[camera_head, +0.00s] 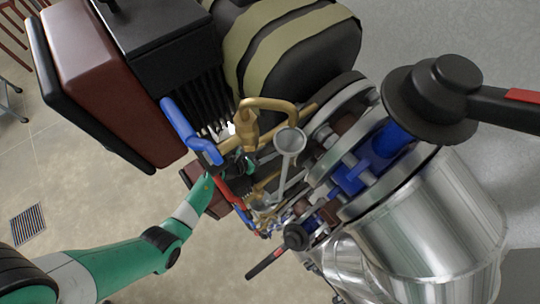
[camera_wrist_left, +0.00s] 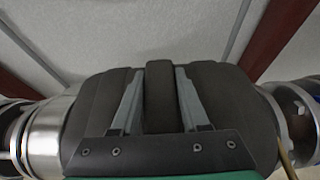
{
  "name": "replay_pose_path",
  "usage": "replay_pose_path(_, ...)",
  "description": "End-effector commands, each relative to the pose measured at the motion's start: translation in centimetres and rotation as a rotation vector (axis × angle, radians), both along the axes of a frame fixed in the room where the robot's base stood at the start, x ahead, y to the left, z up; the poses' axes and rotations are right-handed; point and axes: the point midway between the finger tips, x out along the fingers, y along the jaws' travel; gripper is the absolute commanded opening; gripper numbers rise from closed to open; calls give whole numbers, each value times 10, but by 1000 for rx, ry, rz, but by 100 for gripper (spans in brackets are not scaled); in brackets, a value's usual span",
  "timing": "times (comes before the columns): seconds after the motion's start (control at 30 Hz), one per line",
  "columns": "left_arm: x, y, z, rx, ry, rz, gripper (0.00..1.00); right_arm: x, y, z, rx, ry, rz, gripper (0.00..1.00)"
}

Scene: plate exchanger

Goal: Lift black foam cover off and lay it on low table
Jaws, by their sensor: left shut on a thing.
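The black foam cover (camera_wrist_left: 88,108) is a dark, rounded jacket in the left wrist view, lying between a silver pipe on the left and a metal flange on the right. A raised ridge (camera_wrist_left: 159,85) runs up its middle. My left gripper (camera_wrist_left: 160,100) has one grey finger on each side of this ridge and is shut on it. In the head view my green left arm reaches in to the pipework, where its gripper end is largely hidden behind valves and pipes. I cannot clearly make out the held cover there. My right gripper is not in view. I cannot identify a low table.
A blue lever (camera_head: 186,128), brass pipework (camera_head: 250,125) and a grey lever (camera_head: 289,150) crowd around the gripper end. A large silver vessel (camera_head: 430,225) and a black-and-red handle (camera_head: 500,107) stand right. Brown and black boxes (camera_head: 110,80) stand left. Floor shows at lower left.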

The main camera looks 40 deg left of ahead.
Motion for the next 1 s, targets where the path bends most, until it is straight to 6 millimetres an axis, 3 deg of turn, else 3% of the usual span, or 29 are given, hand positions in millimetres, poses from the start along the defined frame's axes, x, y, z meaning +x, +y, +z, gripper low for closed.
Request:
replay_pose_path(0.03, 0, 0, 0, 0, 0, 0, 10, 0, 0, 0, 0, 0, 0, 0)
replay_pose_path(0.1, 0, 0, 0, 0, 0, 0, 0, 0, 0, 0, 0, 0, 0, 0)
replay_pose_path(1.0, 0, 0, 0, 0, 0, 0, 0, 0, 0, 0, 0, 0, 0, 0)
